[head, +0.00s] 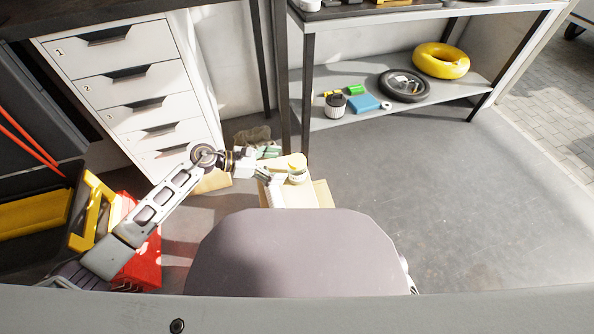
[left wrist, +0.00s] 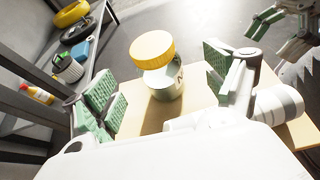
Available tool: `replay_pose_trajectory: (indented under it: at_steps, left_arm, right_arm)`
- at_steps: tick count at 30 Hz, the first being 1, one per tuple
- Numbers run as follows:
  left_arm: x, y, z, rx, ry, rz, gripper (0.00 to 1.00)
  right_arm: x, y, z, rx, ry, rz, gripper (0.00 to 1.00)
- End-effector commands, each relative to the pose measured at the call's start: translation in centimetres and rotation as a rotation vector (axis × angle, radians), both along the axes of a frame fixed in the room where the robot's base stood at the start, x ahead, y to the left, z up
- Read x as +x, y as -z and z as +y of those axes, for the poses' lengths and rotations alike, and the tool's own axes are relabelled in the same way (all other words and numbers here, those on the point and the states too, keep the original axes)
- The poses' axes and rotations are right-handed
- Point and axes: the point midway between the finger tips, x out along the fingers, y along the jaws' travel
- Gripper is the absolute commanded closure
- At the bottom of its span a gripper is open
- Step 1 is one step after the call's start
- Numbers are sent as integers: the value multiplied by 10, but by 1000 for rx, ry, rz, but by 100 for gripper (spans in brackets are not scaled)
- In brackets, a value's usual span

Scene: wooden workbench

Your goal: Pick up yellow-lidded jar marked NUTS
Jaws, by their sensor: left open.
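The jar with a yellow lid (left wrist: 152,48) stands upright on a pale tan surface (left wrist: 132,92). Its greenish-grey body (left wrist: 165,84) has dark lettering on the right side, too turned away to read in full. In the head view the jar (head: 297,170) is small, just right of my left gripper (head: 270,172). In the left wrist view my left gripper (left wrist: 160,80) is open, with one green-padded finger on each side of the jar and a gap to both. My right gripper (left wrist: 281,35) shows at the upper right of the left wrist view, its fingers apart and empty.
A white ribbed cylinder (left wrist: 278,104) is by the right finger in the left wrist view. A shelf unit (head: 440,100) with a yellow ring (head: 441,61) and a black wheel (head: 404,86) stands behind. A white drawer cabinet (head: 130,85) is left. Open floor lies right.

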Motion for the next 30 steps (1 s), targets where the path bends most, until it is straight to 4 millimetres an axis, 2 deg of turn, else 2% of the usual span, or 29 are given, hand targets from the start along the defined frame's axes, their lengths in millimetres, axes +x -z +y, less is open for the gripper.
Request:
replay_pose_trajectory:
  at_steps: [6, 23, 30]
  left_arm:
    - [4, 7, -16, 0, 0, -2, 14]
    - [6, 9, -22, -1, 0, -1, 14]
    - [13, 16, -40, -3, 1, -2, 14]
  right_arm:
    - [-4, 7, 1, 3, -4, 6, 4]
    - [-4, 8, 1, 4, -8, 4, 4]
    - [1, 14, 3, 20, -9, -15, 4]
